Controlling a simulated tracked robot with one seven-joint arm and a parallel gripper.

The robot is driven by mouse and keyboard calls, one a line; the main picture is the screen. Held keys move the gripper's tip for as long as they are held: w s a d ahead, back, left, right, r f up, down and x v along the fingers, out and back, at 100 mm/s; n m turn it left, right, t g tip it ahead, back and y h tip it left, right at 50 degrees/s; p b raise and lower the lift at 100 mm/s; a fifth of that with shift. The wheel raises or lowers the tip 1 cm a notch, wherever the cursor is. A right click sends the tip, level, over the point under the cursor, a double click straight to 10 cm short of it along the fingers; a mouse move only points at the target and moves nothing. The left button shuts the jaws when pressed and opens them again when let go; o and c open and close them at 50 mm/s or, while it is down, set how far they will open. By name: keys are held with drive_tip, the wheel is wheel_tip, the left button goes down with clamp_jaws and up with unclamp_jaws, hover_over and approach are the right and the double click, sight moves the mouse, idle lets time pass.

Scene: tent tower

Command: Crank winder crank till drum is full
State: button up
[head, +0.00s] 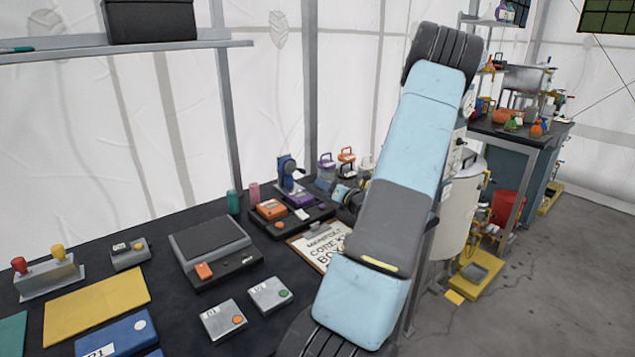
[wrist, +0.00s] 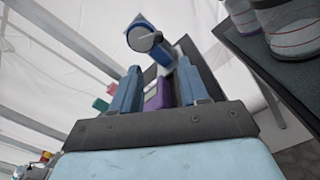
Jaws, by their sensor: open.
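The crank handle and the drum's fill are too small to make out. My gripper (wrist: 158,66) is open and empty, its two blue fingers pointing toward the winder with a gap before it.
The black tray (head: 262,229) also carries an orange box (head: 270,209) and a purple box (head: 303,201). A clipboard (head: 309,252) lies in front. Green (head: 233,202) and pink (head: 254,192) cylinders stand left of the winder.

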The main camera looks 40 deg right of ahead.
drive_tip(key=shift+s+a, duration=0.1)
drive_tip(key=shift+s, duration=1.35)
drive_tip(key=n, duration=0.3)
drive_tip(key=shift+w+f, duration=0.15)
drive_tip(key=shift+w, duration=0.05)
drive_tip(key=n, duration=0.4)
drive_tip(key=shift+w+r, duration=0.1)
drive_tip(key=shift+r, duration=0.1)
drive_tip(key=w, duration=0.9)
drive_tip(key=w+d, duration=0.1)
drive_tip(key=w, duration=0.3)
drive_tip(key=shift+w, duration=0.35)
drive_tip(key=shift+c, duration=0.2)
clamp_jaws()
